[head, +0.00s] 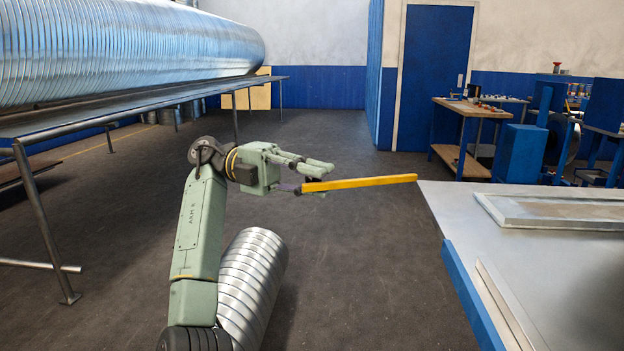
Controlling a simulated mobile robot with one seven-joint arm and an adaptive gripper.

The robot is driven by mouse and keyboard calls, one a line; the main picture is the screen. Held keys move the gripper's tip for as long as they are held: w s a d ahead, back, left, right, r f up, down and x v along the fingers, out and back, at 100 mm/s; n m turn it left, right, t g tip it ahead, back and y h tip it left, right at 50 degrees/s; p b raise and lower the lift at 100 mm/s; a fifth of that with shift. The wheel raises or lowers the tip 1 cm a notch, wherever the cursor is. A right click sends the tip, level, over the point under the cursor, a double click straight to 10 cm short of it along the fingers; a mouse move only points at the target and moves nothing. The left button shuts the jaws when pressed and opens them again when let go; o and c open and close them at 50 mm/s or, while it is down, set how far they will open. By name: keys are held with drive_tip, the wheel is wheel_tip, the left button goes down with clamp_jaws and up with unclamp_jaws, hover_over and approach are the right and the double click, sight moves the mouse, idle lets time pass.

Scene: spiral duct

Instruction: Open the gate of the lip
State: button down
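A long yellow bar (362,182), which looks like the gate, reaches roughly level from just beside my gripper to near the corner of the metal-topped table on the right. Its left end is close to a small dark piece (287,188). My gripper (319,176) points right, with its green fingers above and behind the bar's left end and one fingertip showing just below it. The bar covers part of the fingers. I cannot tell whether they touch it or how far apart they are. No separate lip can be made out.
The metal-topped table (455,206) with a blue side fills the lower right. A ribbed metal duct piece (253,285) lies beside my arm. A large spiral duct (130,45) lies above a long rack (130,100) at left. The middle floor is clear.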

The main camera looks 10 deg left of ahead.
drive_tip(key=c, duration=1.4)
unclamp_jaws()
drive_tip(key=shift+c, duration=0.2)
